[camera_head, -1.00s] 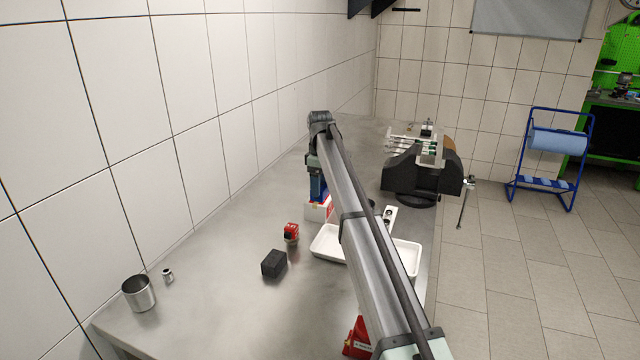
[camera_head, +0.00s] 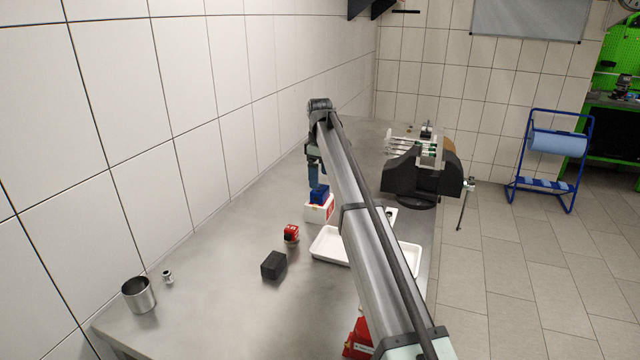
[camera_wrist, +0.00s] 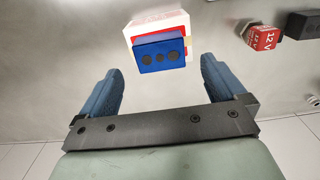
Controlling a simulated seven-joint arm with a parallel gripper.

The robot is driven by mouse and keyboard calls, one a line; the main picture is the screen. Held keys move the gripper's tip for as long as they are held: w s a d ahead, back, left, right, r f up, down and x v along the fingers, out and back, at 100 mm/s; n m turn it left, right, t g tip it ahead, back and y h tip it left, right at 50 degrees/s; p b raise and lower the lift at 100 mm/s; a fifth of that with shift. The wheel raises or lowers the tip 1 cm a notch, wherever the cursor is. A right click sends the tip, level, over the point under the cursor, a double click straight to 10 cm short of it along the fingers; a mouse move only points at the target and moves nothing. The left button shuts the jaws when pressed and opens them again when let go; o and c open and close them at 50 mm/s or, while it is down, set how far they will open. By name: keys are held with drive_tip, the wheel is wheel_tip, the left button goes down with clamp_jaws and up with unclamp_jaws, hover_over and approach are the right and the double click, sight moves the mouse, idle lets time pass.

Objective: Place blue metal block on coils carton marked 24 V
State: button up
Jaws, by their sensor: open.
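The blue metal block (camera_head: 319,194) rests on top of a white and red carton (camera_head: 318,213) on the bench. In the wrist view, the block (camera_wrist: 159,56), with dark round holes in its face, lies on the carton (camera_wrist: 155,22), whose marking I cannot read. My gripper (camera_head: 315,180) is just above the block in the head view. In the wrist view, my gripper (camera_wrist: 157,72) is open and empty, its blue fingers apart from the block on either side.
A red box marked 12 V (camera_wrist: 263,38) stands near a black block (camera_head: 274,265). A white tray (camera_head: 326,246) lies partly behind my arm. A vise (camera_head: 420,175) stands at the far right, and a metal cup (camera_head: 139,294) at the near left.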

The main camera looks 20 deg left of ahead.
sight(320, 188)
wheel_tip(320, 188, up, 8)
idle(0.4)
drive_tip(key=shift+o, duration=0.2)
